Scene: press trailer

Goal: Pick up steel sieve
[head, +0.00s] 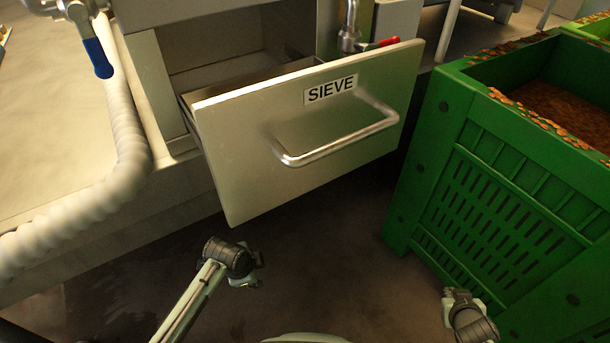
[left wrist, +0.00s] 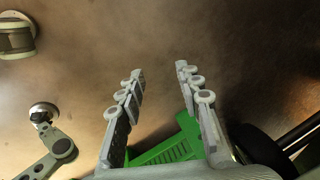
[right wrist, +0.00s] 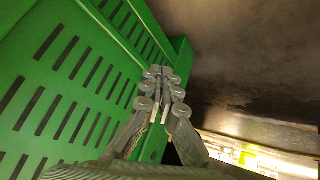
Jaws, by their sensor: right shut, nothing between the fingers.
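The steel sieve is not visible in any view. A steel drawer front (head: 240,150) labelled SIEVE stands pulled out of its cabinet in the head view, with a bar handle (head: 335,147). Only a thin strip of the drawer's inside shows behind the front, so its contents are hidden. In the left wrist view my left gripper (left wrist: 160,68) is open and empty, with bare floor beyond the fingertips. In the right wrist view my right gripper (right wrist: 163,72) is shut and empty, beside the green crate's slotted wall. Neither gripper touches the drawer.
A large green crate (head: 440,140) with brown contents stands right of the drawer. A ribbed pale hose (head: 125,150) and a blue-handled valve (head: 97,58) are at the left. A red-handled tap (head: 375,45) is behind the drawer. Dark floor (head: 310,240) lies clear below the drawer.

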